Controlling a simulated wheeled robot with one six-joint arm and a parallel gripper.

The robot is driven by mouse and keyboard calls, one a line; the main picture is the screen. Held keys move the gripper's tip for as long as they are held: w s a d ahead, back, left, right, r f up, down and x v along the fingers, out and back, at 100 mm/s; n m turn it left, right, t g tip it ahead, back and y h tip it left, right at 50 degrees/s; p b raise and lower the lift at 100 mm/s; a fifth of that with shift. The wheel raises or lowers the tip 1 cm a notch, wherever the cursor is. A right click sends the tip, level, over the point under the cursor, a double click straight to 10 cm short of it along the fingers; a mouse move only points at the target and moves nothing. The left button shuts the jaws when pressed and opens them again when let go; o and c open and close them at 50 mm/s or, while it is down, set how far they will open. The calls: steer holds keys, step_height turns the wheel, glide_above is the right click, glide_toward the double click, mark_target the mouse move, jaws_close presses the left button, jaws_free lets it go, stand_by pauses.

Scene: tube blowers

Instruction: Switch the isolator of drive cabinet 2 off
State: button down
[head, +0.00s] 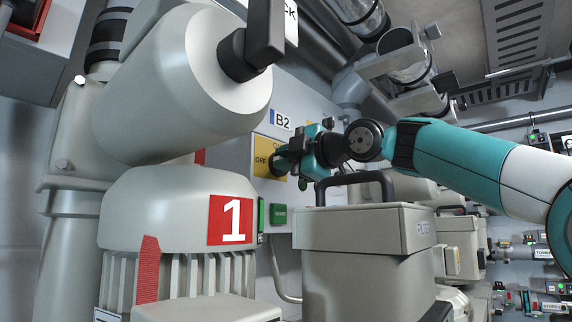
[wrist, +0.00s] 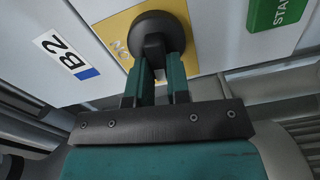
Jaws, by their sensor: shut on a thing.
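The cabinet (head: 240,110) carries a "B2" label (head: 281,120), also seen in the wrist view (wrist: 66,56). Below the label is the isolator, a yellow plate (head: 262,146) with a black rotary knob (wrist: 155,26). "OFF" is readable at the plate's left in the head view. My gripper (head: 279,163) reaches the plate from the right. In the wrist view my gripper's teal fingers (wrist: 157,78) are shut on the knob's grip bar, one on each side. Which mark the knob points to cannot be told.
A green START button (wrist: 279,22) is beside the plate. A large grey machine marked "1" (head: 230,219) stands close at left. A grey box with a black handle (head: 365,228) stands below my arm. Pipes and ducts (head: 405,60) hang above.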

steer(key=shift+f+n, duration=0.2)
steer(key=shift+n, duration=0.7)
steer(key=shift+b, duration=0.3)
steer(key=c, duration=1.1)
jaws_free()
steer(key=shift+s, duration=0.1)
steer(key=b+v, duration=0.7)
steer(key=v, duration=1)
steer(key=shift+s+d, duration=0.1)
steer(key=shift+d, duration=0.05)
